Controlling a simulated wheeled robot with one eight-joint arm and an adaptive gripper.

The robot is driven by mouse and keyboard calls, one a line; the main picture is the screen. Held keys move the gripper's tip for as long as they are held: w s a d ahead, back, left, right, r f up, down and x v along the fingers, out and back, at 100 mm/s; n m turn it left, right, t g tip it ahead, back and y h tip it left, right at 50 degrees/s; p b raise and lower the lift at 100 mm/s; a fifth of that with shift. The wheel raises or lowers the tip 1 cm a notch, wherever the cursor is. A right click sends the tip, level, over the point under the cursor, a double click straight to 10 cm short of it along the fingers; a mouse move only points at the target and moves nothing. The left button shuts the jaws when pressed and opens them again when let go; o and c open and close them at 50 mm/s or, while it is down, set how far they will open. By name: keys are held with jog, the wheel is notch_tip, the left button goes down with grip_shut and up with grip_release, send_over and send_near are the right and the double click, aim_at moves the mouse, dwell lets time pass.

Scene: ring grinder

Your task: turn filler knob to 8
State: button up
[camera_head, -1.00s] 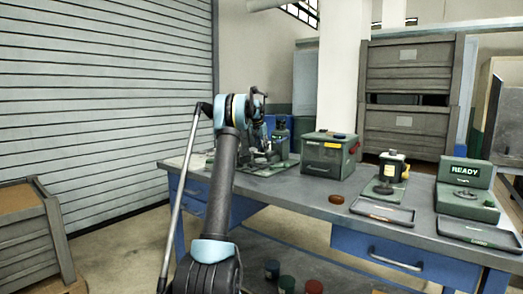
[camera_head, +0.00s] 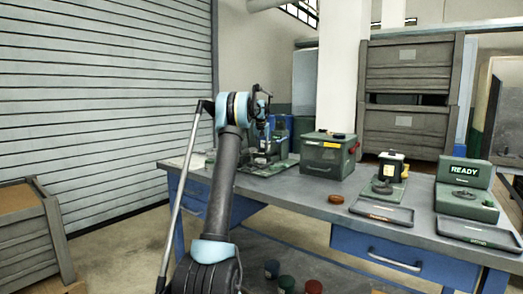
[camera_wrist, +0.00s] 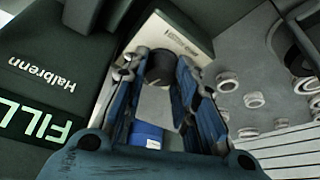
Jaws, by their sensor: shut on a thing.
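In the wrist view my gripper (camera_wrist: 161,66) has its blue fingers on either side of a dark round knob (camera_wrist: 158,72) and is shut on it. The knob sits by a pale panel on the dark filler machine (camera_wrist: 60,60), whose face reads "Halbrenn" with a lit green "FILL" display (camera_wrist: 38,125). The knob's scale and pointer cannot be read. In the head view my arm reaches over the left end of the bench, where the fingertips are too small to make out.
Several pale rings (camera_wrist: 254,99) lie to the right.

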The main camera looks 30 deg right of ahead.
jog(key=shift+w+a, duration=0.1)
jog(key=shift+w, duration=0.05)
jog(key=o, duration=1)
jog(key=shift+o, duration=0.2)
jog(key=shift+r, duration=0.1)
jog(key=shift+r, duration=0.3)
jog(key=shift+v, duration=1.2)
jog(key=s+a, duration=0.8)
jog(key=s, duration=0.1)
jog(key=shift+f, duration=0.2)
